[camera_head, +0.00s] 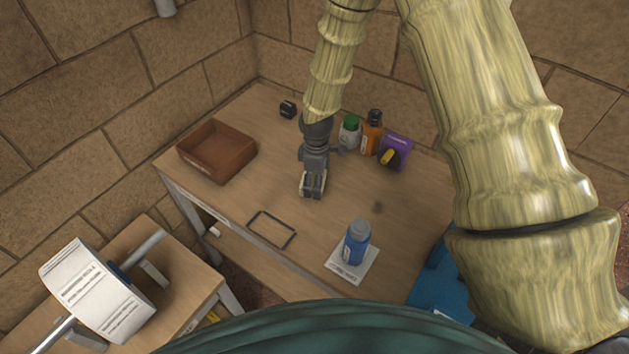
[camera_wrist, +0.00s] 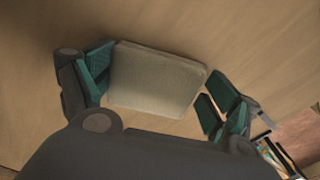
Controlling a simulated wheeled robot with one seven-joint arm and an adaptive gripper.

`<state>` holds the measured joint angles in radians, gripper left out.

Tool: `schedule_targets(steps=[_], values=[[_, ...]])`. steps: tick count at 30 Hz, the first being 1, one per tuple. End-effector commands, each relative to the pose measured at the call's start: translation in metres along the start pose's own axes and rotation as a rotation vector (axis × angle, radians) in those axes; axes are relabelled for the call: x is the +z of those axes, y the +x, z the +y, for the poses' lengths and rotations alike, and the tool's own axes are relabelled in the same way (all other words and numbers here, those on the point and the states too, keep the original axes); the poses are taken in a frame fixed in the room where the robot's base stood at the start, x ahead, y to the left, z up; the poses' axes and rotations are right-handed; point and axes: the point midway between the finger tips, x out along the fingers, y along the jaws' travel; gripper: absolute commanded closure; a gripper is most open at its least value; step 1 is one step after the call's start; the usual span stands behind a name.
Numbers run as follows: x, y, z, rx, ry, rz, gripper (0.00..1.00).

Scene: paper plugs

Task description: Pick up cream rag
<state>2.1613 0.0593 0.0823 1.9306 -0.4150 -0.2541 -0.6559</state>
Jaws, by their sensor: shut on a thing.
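The cream rag (camera_wrist: 155,80) is a pale, folded, block-like cloth in the wrist view. It lies between the two green-padded fingers of my gripper (camera_wrist: 158,88), which is shut on it. In the head view my gripper (camera_head: 313,186) points down over the middle of the wooden table (camera_head: 375,225). Only a small pale bit of the rag shows there between the fingers. I cannot tell whether the rag touches the table.
A brown open box (camera_head: 217,151) stands left. A green-capped bottle (camera_head: 349,132), an orange bottle (camera_head: 372,133) and a purple box (camera_head: 396,152) stand behind right. A blue bottle (camera_head: 356,243) on a white sheet (camera_head: 352,266) and a dark frame (camera_head: 271,230) are near the front edge.

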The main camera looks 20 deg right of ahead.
Motion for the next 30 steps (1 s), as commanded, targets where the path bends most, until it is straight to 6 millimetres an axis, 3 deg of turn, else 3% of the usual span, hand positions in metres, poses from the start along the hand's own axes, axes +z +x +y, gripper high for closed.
schedule_targets(steps=[13,30], values=[[0.000,-0.034,-0.001,0.001,0.000,0.001,0.39],[0.042,-0.044,-0.118,0.001,-0.001,-0.001,0.39]])
